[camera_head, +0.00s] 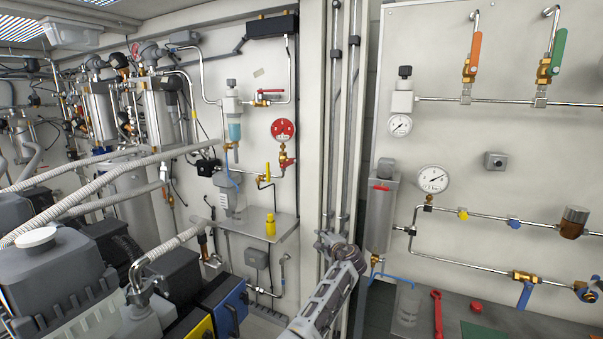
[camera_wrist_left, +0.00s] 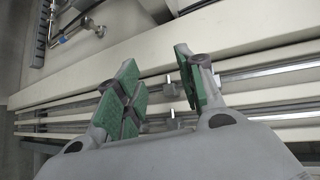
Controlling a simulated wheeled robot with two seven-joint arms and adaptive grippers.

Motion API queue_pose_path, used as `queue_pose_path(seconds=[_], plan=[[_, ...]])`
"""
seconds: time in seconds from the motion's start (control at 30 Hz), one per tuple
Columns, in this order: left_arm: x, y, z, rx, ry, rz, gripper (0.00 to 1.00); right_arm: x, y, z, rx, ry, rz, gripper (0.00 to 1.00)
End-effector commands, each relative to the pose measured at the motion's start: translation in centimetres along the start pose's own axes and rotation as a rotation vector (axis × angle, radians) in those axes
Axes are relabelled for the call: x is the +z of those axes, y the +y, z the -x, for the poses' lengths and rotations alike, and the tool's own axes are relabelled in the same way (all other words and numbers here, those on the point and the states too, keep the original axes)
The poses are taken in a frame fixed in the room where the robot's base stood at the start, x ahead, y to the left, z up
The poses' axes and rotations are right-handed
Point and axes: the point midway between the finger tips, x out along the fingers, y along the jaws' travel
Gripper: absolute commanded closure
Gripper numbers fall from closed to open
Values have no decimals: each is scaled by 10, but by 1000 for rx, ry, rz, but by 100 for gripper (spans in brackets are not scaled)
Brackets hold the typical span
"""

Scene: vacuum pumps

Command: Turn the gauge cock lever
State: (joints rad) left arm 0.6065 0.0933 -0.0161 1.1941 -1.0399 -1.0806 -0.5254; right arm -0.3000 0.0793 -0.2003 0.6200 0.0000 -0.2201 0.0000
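A red dial gauge (camera_head: 283,130) hangs on the left wall panel, with a small red lever (camera_head: 287,162) on the brass fitting just below it. Two white dial gauges, an upper one (camera_head: 400,125) and a lower one (camera_head: 433,179), are on the right panel. I cannot tell which cock the task means. My left gripper (camera_head: 336,243) is in front of the pipes between the panels, apart from all the gauges. In the left wrist view its green-padded fingers (camera_wrist_left: 165,90) stand apart with nothing between them. My right gripper is not in view.
Vertical pipes (camera_head: 338,120) run between the panels. A red wrench (camera_head: 437,312) and a glass beaker (camera_head: 408,304) are at lower right. Grey hoses and pumps crowd the left.

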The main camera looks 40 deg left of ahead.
Motion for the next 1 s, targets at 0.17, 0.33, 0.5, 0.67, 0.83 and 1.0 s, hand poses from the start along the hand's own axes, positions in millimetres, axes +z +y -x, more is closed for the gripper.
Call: queue_pose_path(seconds=[0.17, 0.33, 0.5, 0.67, 0.83, 1.0], plan=[[19, -79, 9, -79, -79, 29, 62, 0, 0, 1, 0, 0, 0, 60], [44, -148, 23, -145, -162, 60, 62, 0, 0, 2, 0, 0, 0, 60], [74, -211, 41, -201, -251, 99, 62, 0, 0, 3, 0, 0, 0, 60], [98, -250, 56, -231, -315, 130, 62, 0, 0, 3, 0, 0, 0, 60], [109, -266, 64, -243, -346, 144, 62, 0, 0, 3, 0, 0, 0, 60], [110, -267, 64, -244, -348, 144, 62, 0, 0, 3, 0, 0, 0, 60]])
